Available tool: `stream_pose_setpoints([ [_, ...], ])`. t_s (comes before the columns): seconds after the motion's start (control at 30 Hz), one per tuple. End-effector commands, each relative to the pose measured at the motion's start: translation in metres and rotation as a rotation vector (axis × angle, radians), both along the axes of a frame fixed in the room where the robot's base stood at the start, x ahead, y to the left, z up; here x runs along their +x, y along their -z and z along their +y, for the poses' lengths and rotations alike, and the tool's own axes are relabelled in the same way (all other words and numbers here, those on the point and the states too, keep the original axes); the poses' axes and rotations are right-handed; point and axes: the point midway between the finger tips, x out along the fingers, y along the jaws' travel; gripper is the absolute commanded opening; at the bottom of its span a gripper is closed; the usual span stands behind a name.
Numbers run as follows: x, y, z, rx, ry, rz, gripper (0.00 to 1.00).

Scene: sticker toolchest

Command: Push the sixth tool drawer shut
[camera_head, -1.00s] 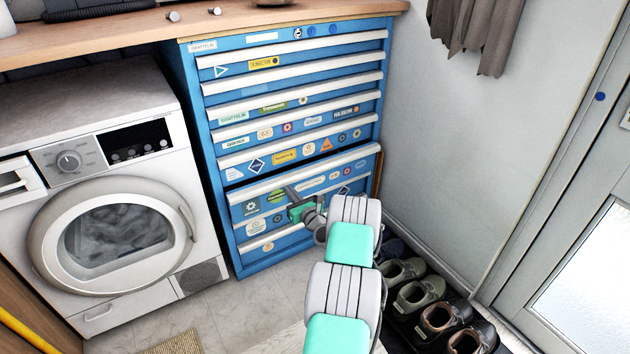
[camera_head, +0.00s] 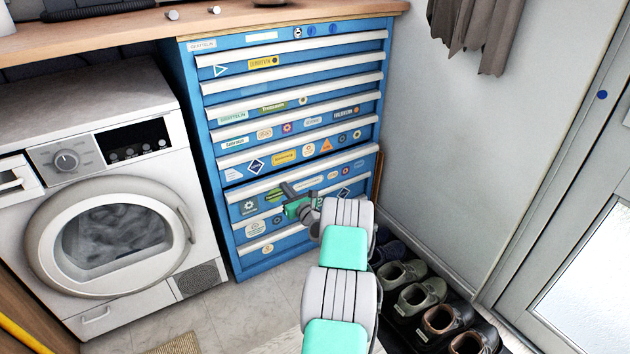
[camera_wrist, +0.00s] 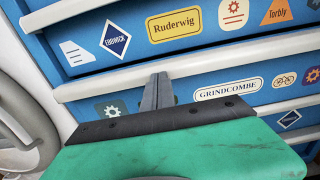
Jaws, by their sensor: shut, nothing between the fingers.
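The blue tool chest (camera_head: 197,130) has several blue drawers, each with a pale handle strip along its top. The sixth tool drawer (camera_head: 357,165), counting from the top, carries round stickers and a "GRINDCOMBE" label, read in the wrist view (camera_wrist: 240,92). In the wrist view, my gripper's fingertips (camera_wrist: 160,80) overlap the lower edge of the drawer's handle strip. I cannot tell whether they touch it.
A white washing machine (camera_head: 120,225) stands left of the chest. A wooden worktop (camera_head: 120,30) runs above both. Several shoes (camera_head: 425,292) stand on the floor at the right, beside my arm.

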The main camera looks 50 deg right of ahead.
Motion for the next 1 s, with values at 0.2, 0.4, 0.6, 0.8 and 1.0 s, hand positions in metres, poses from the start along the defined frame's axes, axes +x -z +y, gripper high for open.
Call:
stream_pose_setpoints([
  [0.2,0.009,0.001,-0.002,-0.001,-0.001,-0.001,0.0],
  [0.4,0.017,0.001,-0.004,-0.002,-0.002,0.0,0.0],
  [0.6,0.024,0.001,-0.007,-0.001,-0.001,-0.001,0.0],
  [0.8,0.019,-0.001,-0.006,0.002,0.0,0.0,0.0],
  [1.0,-0.004,-0.003,0.0,0.002,0.002,0.0,0.0],
])
